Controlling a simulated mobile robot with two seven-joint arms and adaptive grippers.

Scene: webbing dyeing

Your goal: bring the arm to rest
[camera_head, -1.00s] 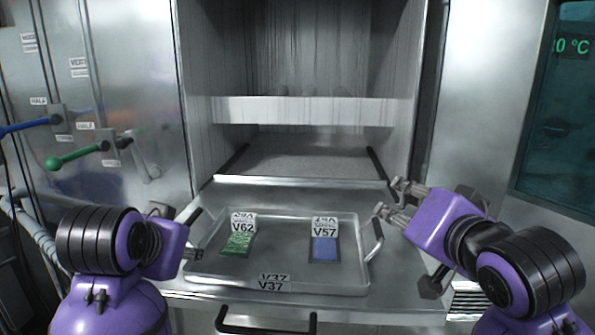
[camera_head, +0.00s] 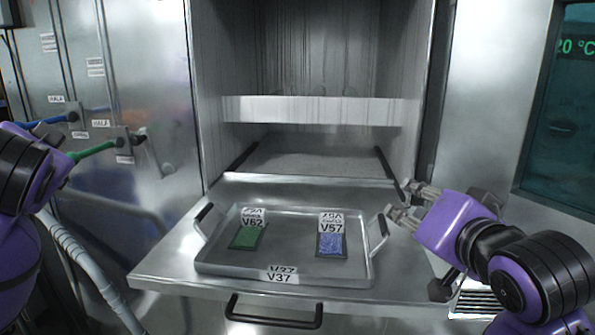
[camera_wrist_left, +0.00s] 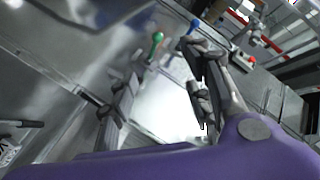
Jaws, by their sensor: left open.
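My left arm (camera_head: 22,205) is at the left edge of the head view, clear of the tray; its gripper is out of that view. The left wrist view shows my left gripper (camera_wrist_left: 162,100) open and empty, its two fingers wide apart. My right gripper (camera_head: 408,202) has its fingers spread, with nothing seen between them. It is above and right of the tray's right handle (camera_head: 379,232); I cannot tell whether they touch. The metal tray (camera_head: 288,238) labelled V37 lies on the shelf, with green webbing V62 (camera_head: 247,237) and blue webbing V57 (camera_head: 331,245) in it.
The open metal chamber (camera_head: 315,160) stands behind the tray. A blue-handled lever (camera_head: 52,121) and a green-handled lever (camera_head: 92,151) stick out from the left panel; they also show in the left wrist view. The shelf (camera_head: 165,265) is bare left of the tray.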

